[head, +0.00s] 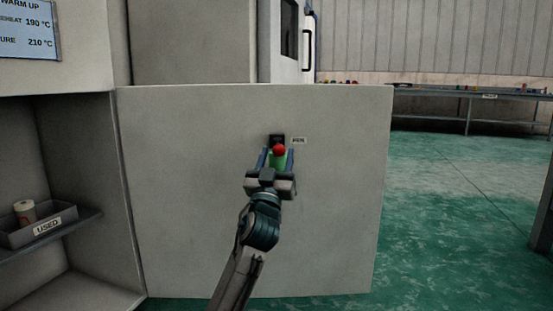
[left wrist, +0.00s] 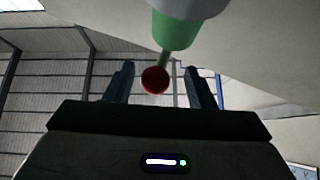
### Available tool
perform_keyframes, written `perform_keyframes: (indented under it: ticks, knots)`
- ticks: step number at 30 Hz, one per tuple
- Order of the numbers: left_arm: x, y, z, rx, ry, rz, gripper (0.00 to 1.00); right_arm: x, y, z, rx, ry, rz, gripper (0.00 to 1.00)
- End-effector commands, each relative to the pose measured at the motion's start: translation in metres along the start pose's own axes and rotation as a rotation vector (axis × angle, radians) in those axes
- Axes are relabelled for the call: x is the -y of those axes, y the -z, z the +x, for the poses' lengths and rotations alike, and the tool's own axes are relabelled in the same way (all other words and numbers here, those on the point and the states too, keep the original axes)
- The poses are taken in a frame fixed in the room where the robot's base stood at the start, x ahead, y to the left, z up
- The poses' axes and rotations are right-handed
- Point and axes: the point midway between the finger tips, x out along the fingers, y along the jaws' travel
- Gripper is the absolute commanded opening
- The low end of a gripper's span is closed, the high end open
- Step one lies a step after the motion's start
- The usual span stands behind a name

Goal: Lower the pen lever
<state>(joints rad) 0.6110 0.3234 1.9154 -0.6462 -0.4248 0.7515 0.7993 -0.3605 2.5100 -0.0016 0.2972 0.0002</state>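The pen lever has a red ball knob (head: 279,150) on a short rod, in front of a dark mount (head: 277,139) on the grey panel, beside a small label (head: 298,141) that seems to read PEN. A green part (head: 278,163) shows just below the knob. In the left wrist view the red knob (left wrist: 154,80) ends a thin rod coming from a green collar (left wrist: 176,32). My left gripper (head: 276,156) is open, one finger on each side of the lever, with gaps beside the knob. Contact is not visible. My right gripper is out of view.
A shelf recess at the left holds a tray labelled USED (head: 48,227) with a pale cylinder (head: 25,211) in it. A long bench (head: 450,95) stands far back right. The green floor (head: 455,210) right of the panel is clear.

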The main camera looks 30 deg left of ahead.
Motion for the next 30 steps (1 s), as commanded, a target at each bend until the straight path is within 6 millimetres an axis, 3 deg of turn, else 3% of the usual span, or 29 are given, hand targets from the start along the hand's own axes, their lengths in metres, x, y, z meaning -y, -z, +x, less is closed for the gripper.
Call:
perform_keyframes:
  ticks: [8,21,30]
  knots:
    - [0.000,0.000,-0.019,0.001,-0.002,0.001,0.50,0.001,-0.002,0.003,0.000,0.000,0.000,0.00]
    - [0.001,-0.001,-0.095,0.002,0.000,0.002,0.50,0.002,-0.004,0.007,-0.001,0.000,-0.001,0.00]
    - [0.001,0.000,-0.109,0.000,0.001,0.001,0.50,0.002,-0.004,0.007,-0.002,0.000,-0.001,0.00]
